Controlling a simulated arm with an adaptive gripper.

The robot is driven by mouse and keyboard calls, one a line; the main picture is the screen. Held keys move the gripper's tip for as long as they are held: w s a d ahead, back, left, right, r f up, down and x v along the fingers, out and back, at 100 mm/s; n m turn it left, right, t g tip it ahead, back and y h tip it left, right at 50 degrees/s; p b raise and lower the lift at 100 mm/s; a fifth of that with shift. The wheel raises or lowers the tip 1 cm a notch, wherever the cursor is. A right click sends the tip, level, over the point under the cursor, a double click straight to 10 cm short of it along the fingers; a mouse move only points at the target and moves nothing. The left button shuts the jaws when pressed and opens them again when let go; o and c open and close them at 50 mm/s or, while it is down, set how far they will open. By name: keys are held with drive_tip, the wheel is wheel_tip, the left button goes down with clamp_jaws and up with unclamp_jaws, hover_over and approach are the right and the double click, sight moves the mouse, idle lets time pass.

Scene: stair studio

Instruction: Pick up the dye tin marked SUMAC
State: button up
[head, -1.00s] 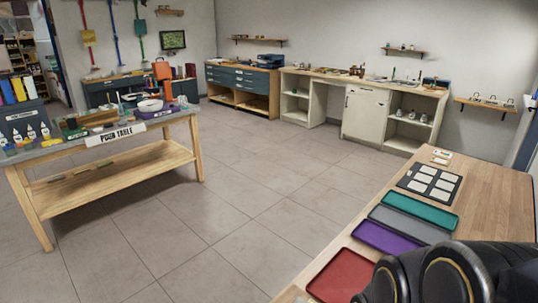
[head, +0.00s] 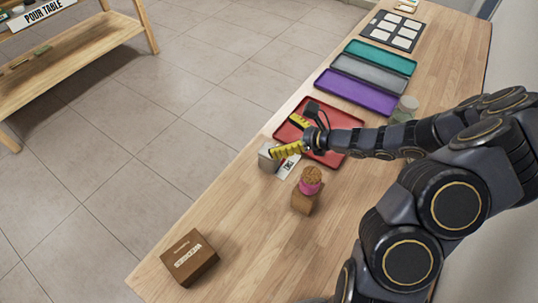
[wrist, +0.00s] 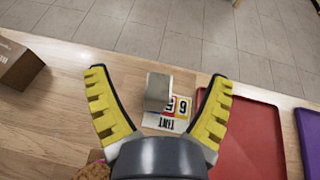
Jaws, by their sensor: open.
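My gripper (head: 287,138) is open and empty, with yellow ridged fingers, low over the wooden table. In the wrist view my gripper (wrist: 158,76) has a grey block-like object (wrist: 158,88) between and just beyond its fingers, apart from both. This grey object (head: 267,157) also shows in the head view, left of the red tray. A white card (wrist: 168,117) reading TINT, with red and yellow squares, lies against it. No SUMAC marking is readable in any view, so I cannot tell which thing is the tin.
A cork-topped item with a pink band (head: 310,183) stands on a small brown block. A brown box (head: 189,258) sits at the near left. Red (head: 341,163), purple (head: 355,93), grey and green trays line the table. A clear jar (head: 405,108) stands beside my arm.

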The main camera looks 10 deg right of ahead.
sight(270, 159)
drive_tip(key=shift+m, duration=0.5)
drive_tip(key=f, duration=0.5)
drive_tip(key=d+f, duration=0.1)
drive_tip(key=f, duration=0.2)
drive_tip(key=shift+w, duration=0.1)
drive_tip(key=shift+h, duration=0.3)
drive_tip(key=shift+x, duration=2.5)
drive_tip(key=shift+f, duration=0.1)
drive_tip(key=c, duration=1.2)
